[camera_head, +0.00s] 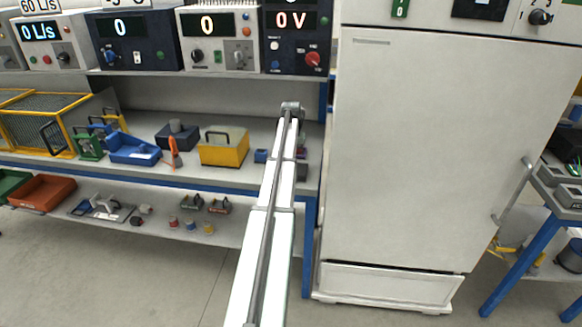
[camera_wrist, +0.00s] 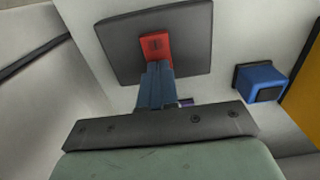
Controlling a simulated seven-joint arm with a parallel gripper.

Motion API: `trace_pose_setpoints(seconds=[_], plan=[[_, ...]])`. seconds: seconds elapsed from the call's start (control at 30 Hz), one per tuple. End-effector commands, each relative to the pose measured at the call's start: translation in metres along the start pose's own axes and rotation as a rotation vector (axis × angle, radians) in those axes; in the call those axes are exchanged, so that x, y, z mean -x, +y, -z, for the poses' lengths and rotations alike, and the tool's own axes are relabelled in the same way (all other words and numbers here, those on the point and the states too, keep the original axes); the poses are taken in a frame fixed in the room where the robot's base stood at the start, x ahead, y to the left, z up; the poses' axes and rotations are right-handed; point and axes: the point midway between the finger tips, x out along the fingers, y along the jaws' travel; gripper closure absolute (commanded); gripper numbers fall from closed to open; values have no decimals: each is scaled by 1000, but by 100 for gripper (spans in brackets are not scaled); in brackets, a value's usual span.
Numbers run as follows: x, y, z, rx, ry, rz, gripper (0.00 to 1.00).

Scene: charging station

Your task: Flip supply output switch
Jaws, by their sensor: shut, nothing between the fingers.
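In the wrist view, a red switch (camera_wrist: 155,46) with a dark mark sits on a dark grey square plate (camera_wrist: 110,45). My gripper (camera_wrist: 157,72) is shut and empty, its blue-grey fingers reaching up to the lower edge of the red switch. I cannot tell whether the tips touch it or stop just short. In the head view, my white arm reaches to the middle shelf, left of the white cabinet. It hides my gripper and most of the red switch's unit there.
A small blue block (camera_wrist: 262,83) lies beside the plate; a yellow box (camera_head: 224,148) is further left in the head view. Supply units with lit displays, including a dark 0 V unit (camera_head: 292,42), stand on the shelf above. The tall white cabinet (camera_head: 430,150) is close on the right.

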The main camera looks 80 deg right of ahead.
Motion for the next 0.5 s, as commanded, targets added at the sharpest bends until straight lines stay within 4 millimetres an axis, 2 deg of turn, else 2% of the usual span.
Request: trace_pose_setpoints(seconds=[0.5], plan=[[34,0,1,0,2,0,100]])
